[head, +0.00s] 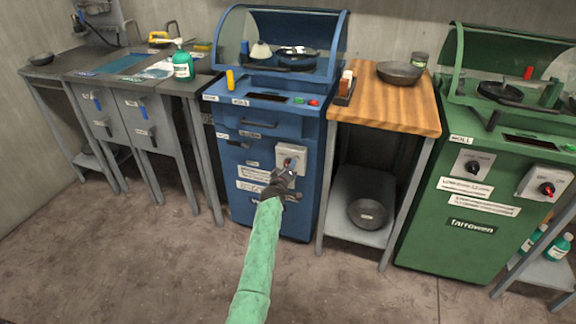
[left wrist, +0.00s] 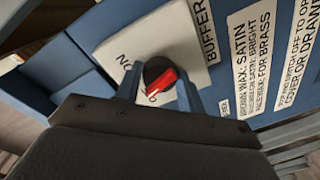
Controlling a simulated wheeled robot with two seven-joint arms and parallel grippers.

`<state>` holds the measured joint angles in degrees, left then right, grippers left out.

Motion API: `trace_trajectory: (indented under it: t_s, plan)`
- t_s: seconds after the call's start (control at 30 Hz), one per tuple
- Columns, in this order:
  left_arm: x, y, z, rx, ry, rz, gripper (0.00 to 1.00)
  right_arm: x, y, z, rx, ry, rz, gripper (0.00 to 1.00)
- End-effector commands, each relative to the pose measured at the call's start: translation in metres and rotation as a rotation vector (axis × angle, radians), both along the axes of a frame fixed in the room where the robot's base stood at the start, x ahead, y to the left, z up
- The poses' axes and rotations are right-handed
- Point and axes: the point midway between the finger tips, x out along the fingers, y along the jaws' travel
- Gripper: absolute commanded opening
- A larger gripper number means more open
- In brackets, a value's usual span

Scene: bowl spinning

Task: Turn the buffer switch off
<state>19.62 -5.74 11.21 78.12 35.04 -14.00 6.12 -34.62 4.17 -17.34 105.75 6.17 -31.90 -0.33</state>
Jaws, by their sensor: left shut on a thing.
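The buffer switch is a black round knob with a red handle (left wrist: 161,82) on a pale plate (left wrist: 182,35) marked BUFFER. In the head view the plate (head: 291,152) is on the front of the blue machine (head: 268,130). My left gripper (head: 289,172) is at the knob. In the left wrist view its fingers (left wrist: 160,90) stand on either side of the knob, shut on it. The red handle is tilted, with a white mark at its lower left. Part of the lettering beside the knob is hidden. My right gripper is not in view.
A green machine (head: 480,200) at the right has similar switches. A wooden-topped table (head: 405,103) with a bowl (head: 399,73) stands between the machines. A grey bench (head: 70,68) with bottles and tools is at the left. The floor in front is clear.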

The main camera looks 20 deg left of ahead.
Motion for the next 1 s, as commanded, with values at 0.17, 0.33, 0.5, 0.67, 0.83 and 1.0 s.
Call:
trace_trajectory:
  t_s: [0.17, 0.33, 0.5, 0.67, 0.83, 1.0]
  plan:
    - [0.000, 0.001, 0.002, -0.159, 0.006, 0.001, 0.16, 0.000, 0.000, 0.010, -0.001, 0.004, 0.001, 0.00]
    - [0.000, 0.001, 0.003, -0.295, 0.010, 0.001, 0.16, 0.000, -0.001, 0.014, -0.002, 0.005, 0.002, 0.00]
    - [0.000, 0.002, 0.003, -0.399, 0.013, 0.002, 0.16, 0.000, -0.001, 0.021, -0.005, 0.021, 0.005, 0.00]
    - [0.000, 0.002, 0.002, -0.464, 0.015, 0.002, 0.16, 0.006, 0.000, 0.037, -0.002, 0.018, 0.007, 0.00]
    - [0.000, 0.002, 0.002, -0.502, 0.017, 0.002, 0.16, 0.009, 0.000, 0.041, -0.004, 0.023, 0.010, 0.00]
    - [0.000, 0.002, 0.002, -0.515, 0.017, 0.002, 0.16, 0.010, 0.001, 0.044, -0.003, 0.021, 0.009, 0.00]
